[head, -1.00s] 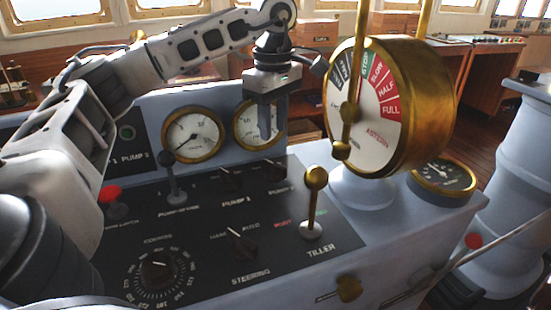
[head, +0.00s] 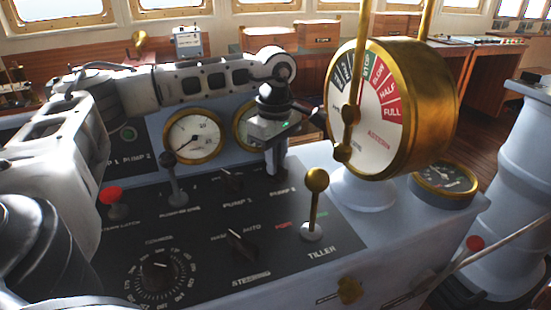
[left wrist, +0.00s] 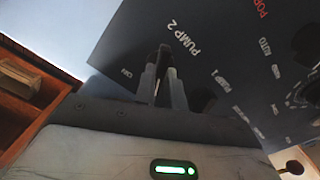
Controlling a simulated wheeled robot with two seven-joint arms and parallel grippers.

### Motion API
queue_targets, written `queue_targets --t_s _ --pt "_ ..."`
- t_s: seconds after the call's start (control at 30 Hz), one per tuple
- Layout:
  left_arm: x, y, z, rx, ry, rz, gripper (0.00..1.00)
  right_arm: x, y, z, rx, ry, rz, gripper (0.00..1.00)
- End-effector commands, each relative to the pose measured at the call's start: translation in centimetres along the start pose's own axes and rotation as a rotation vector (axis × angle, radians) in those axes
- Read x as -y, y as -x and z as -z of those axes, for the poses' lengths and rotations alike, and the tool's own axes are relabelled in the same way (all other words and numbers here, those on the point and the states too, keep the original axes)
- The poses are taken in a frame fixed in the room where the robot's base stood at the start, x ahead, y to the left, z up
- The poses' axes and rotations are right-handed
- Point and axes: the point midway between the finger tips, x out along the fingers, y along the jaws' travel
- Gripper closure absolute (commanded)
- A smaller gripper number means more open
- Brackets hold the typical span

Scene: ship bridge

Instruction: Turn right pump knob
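The right pump knob (head: 279,178), labelled PUMP 2 in the left wrist view, sits on the black console panel (head: 190,220). My left gripper (head: 277,172) points down over it, fingertips at or just above the knob, hiding most of it. Contact cannot be told. The left pump knob (head: 232,180) is a dark handle to the left. My right gripper is not in view.
A brass telegraph dial (head: 385,110) stands close right of my left gripper. A brass-topped tiller lever (head: 315,195) rises in front of it. Two round gauges are behind; the left gauge (head: 193,136) is clear, the other partly hidden. A steering switch (head: 240,243) lies nearer.

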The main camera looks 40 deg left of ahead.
Motion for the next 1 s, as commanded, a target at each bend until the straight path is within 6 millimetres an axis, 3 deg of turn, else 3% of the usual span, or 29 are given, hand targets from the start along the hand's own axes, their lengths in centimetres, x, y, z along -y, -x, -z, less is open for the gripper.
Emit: queue_targets --t_s 0.47,1.0 --pt "0.02 0.03 -0.04 0.002 -0.078 0.002 1.0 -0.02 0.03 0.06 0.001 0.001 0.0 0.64" --pt "0.01 0.06 -0.07 0.002 -0.538 0.0 1.0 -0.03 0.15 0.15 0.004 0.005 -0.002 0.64"
